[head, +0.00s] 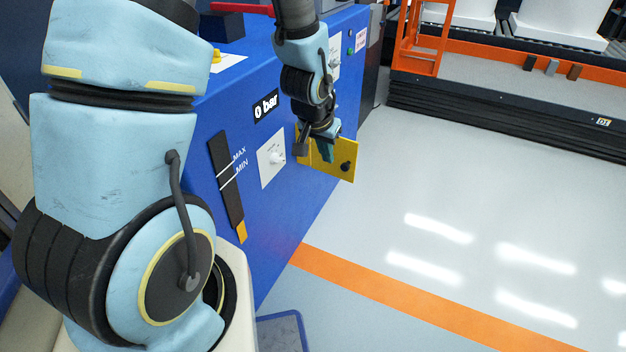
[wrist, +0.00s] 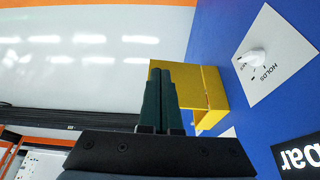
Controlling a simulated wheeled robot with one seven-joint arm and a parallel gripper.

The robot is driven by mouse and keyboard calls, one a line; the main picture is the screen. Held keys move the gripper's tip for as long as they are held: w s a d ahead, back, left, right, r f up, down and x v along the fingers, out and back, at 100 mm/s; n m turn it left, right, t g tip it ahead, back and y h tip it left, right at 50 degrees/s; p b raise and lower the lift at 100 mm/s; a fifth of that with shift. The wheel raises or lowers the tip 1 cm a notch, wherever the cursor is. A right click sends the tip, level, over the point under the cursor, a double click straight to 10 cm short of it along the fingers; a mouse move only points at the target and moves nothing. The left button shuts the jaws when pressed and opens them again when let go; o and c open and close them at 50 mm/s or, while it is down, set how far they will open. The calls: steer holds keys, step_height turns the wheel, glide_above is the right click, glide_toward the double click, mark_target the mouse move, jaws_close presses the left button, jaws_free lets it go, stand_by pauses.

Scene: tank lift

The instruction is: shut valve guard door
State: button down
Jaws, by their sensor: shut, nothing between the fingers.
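The yellow valve guard door (head: 318,163) stands open, sticking out from the side of the blue cabinet (head: 235,115). A black knob (head: 346,167) sits near its outer edge. In the wrist view the yellow guard (wrist: 213,90) shows beside the blue panel, partly hidden by the fingers. My gripper (head: 327,153) is shut and empty, its dark green fingers pointing down in front of the door's face. In the wrist view the fingers (wrist: 164,88) are together and overlap the door's outer part. I cannot tell whether they touch it.
A white plate with a white knob (head: 275,157) is on the cabinet left of the door, beside a MAX/MIN level gauge (head: 226,180) and a "0 bar" display (head: 266,106). The pale floor (head: 440,200) right of the door is clear. An orange ladder (head: 424,40) stands farther back.

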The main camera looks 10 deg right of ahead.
steer(key=w+d+f+b, duration=0.1)
steer(key=w+d+f, duration=0.4)
steer(key=f, duration=0.5)
steer(key=shift+w+d, duration=0.4)
steer(key=shift+w, duration=0.1)
steer(key=shift+d, duration=0.1)
